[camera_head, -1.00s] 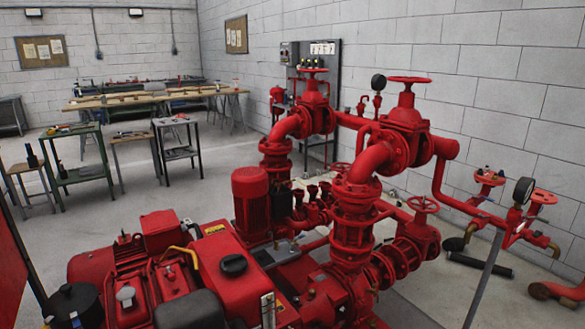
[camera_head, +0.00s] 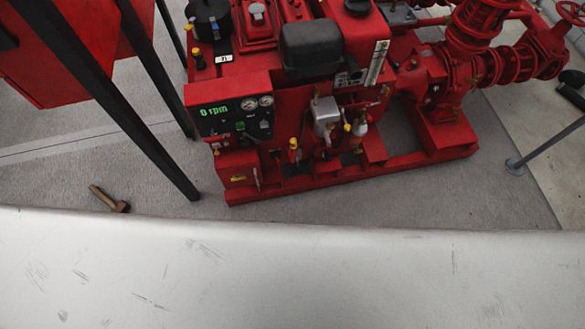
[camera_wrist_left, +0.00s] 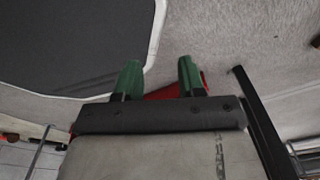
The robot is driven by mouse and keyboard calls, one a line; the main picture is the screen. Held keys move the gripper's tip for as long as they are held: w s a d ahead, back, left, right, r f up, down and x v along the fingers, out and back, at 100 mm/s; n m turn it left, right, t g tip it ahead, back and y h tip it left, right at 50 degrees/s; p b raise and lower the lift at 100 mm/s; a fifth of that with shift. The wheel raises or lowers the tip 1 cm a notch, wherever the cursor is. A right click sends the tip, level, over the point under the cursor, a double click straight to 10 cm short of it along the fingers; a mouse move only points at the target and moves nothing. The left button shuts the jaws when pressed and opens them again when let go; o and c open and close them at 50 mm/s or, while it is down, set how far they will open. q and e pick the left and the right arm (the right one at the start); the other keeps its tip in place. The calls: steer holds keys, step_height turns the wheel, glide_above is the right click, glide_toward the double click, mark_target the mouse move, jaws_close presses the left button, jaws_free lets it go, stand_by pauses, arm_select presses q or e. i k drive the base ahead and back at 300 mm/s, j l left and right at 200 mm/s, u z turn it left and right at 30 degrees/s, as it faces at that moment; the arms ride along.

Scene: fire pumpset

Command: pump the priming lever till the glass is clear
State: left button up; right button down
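The red pumpset (camera_head: 400,190) stands beyond me in the head view. On its near side are several small levers and valves, including a yellow-tipped one (camera_head: 293,145) and another yellow-tipped one beside a grey metal box (camera_head: 325,115). A small pale, rounded part (camera_head: 360,128) sits right of the box. I cannot tell which is the priming lever or whether a part is the glass. In the left wrist view my left gripper (camera_wrist_left: 160,76) has its green fingertips apart with nothing between them. Neither gripper shows in the head view.
The control panel (camera_head: 232,115) reads 0 rpm and has two round gauges. Dark posts (camera_head: 125,105) and a red panel stand at the left. A brown tool-like object (camera_head: 108,199) lies on the floor. A grey stand (camera_head: 545,145) is at the right. Floor is clear before the pumpset.

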mark_target(299, 169)
steer(key=i+l+u, duration=0.1)
steer(key=u, duration=0.3)
steer(key=l+u, duration=0.35)
steer(key=i+l+u, duration=0.2)
steer(key=l, duration=0.75)
steer(key=l+u, duration=0.2)
steer(key=l, duration=0.7)
